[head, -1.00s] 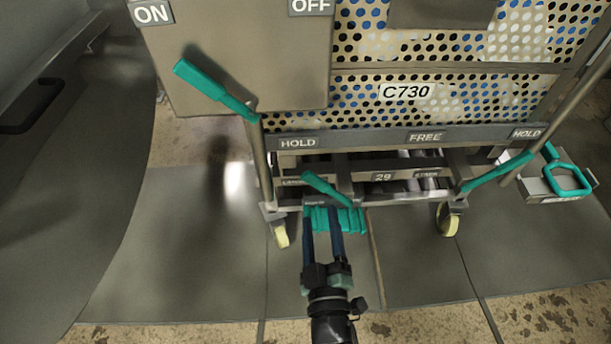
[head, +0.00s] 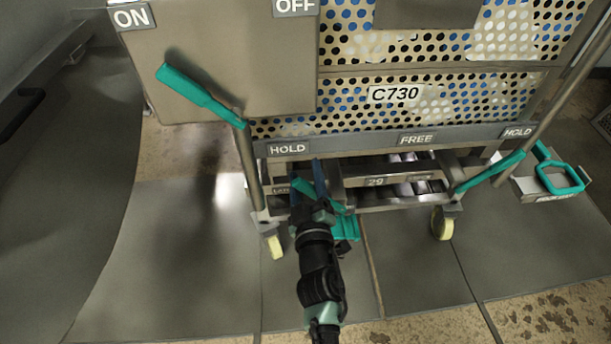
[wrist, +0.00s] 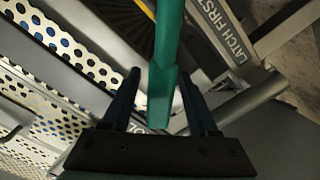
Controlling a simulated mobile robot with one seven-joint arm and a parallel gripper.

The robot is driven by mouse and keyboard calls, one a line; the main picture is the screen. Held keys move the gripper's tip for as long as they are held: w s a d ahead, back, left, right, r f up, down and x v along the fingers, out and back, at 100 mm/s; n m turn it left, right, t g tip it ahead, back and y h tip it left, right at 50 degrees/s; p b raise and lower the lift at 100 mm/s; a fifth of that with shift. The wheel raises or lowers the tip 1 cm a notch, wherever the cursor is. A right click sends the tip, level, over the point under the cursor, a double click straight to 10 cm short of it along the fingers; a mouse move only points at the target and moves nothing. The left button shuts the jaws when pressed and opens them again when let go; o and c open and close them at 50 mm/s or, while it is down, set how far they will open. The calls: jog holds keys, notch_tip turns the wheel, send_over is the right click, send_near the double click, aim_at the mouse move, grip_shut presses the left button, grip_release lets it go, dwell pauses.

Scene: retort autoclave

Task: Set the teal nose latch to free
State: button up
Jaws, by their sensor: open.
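The teal nose latch (head: 302,187) is a short teal lever at the low front of the cart, below the left HOLD label (head: 287,149). My gripper (head: 307,172) is open around it and partly hides it in the head view. In the wrist view the teal latch (wrist: 163,82) runs between the two dark fingers of my gripper (wrist: 160,80), with gaps on both sides. The FREE label (head: 416,139) is on the cart's bar to the right of the latch.
A plate reading LATCH FIRST (wrist: 222,30) is beside the latch. A teal-handled lever (head: 200,95) rises at left, another (head: 490,172) at right. A ribbed teal part (head: 346,228) is below. Caster wheels (head: 442,222) stand on the floor.

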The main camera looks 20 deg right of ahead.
jog(key=shift+w, duration=0.1)
grip_shut()
dwell(0.3)
dwell(1.1)
